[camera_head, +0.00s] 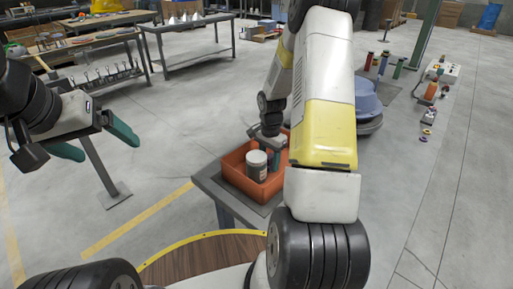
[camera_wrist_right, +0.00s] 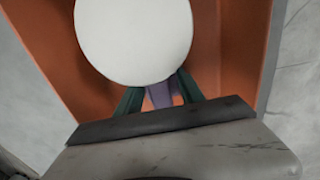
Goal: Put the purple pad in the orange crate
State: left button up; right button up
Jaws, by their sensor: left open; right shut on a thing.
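The orange crate (camera_head: 240,187) stands on a small grey table in the head view, and its orange walls also fill much of the right wrist view (camera_wrist_right: 233,45). My right gripper (camera_head: 277,158) reaches down into the crate. In the right wrist view its green fingers (camera_wrist_right: 160,97) are shut on the purple pad (camera_wrist_right: 160,94), of which only a small part shows between them. I cannot tell whether the pad touches the crate floor. My left gripper (camera_head: 98,143) is open and empty, out over the floor at the left.
A grey jar with a white lid (camera_head: 257,164) stands in the crate beside my right gripper; its pale round top (camera_wrist_right: 135,38) hides much of the wrist view. The grey table (camera_head: 212,186) has little free room around the crate. Workbenches (camera_head: 190,27) stand at the back left.

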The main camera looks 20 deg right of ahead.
aim_at(269, 156)
jog(key=o, duration=1.4)
notch_tip(269, 156, up, 12)
jog(key=shift+f, duration=0.1)
jog(key=s+a+r+n+t, duration=0.2)
jog(key=s+a+r+n, duration=0.15)
jog(key=r, duration=0.55)
jog(key=s+a+r+n+t, duration=0.1)
jog(key=s+a+r+n, duration=0.2)
jog(key=s, duration=0.3)
jog(key=s+a+r+n+t+y, duration=0.1)
jog(key=s+a+r+n, duration=0.2)
jog(key=s+r, duration=0.2)
jog(key=s+a+r+n+t+y, duration=0.1)
jog(key=s+a+r+n+t, duration=0.1)
jog(key=s, duration=0.5)
jog(key=shift+s+a+r+n, duration=0.2)
jog(key=shift+a+r+n, duration=0.1)
jog(key=shift+r, duration=0.25)
jog(key=shift+s+a+r+n, duration=0.15)
jog(key=shift+a+r+n, duration=0.15)
jog(key=shift+r, duration=0.2)
